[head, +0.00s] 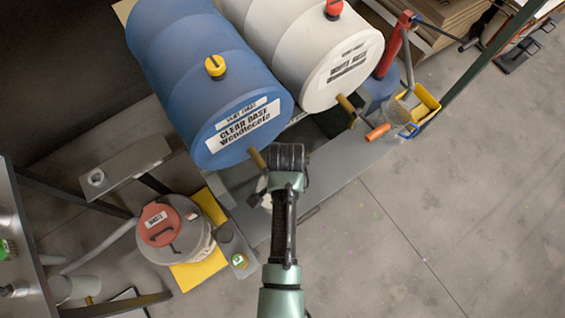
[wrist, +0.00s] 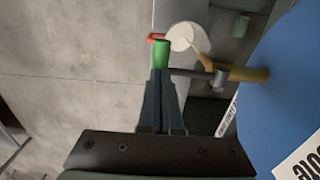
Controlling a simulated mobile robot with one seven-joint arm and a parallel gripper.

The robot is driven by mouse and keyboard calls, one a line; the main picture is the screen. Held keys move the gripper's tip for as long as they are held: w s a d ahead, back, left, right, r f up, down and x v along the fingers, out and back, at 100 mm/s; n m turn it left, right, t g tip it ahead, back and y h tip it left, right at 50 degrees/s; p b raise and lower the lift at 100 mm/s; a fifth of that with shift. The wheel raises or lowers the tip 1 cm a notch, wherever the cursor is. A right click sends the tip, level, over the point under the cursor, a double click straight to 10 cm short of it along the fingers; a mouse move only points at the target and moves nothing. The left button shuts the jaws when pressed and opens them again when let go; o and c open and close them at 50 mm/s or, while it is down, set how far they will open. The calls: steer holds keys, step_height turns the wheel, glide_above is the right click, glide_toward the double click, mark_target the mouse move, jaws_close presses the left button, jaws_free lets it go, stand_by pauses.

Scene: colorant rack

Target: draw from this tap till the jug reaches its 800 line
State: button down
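The blue drum (head: 205,80), labelled clear base, lies on its side with a brass tap (head: 257,158) at its front. The tap shows in the wrist view (wrist: 250,74) with a dark lever ending in a green grip (wrist: 161,54). My gripper (wrist: 160,75) has its fingers close together at this green grip and appears shut on it. In the head view my gripper (head: 288,158) is beside the tap. A pale round vessel with a red part, probably the jug (wrist: 180,36), is below the tap. A tan strip joins tap and vessel; spout or stream, I cannot tell. No level or line is readable.
A white drum (head: 300,40) lies to the right, its tap having an orange handle (head: 377,132). A yellow vent cap (head: 215,66) tops the blue drum. A red-lidded waste bin (head: 160,225) stands lower left.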

steer(key=shift+f+b, duration=0.8)
steer(key=shift+f, duration=0.45)
steer(key=shift+s, duration=0.15)
stand_by(2.5)
stand_by(4.1)
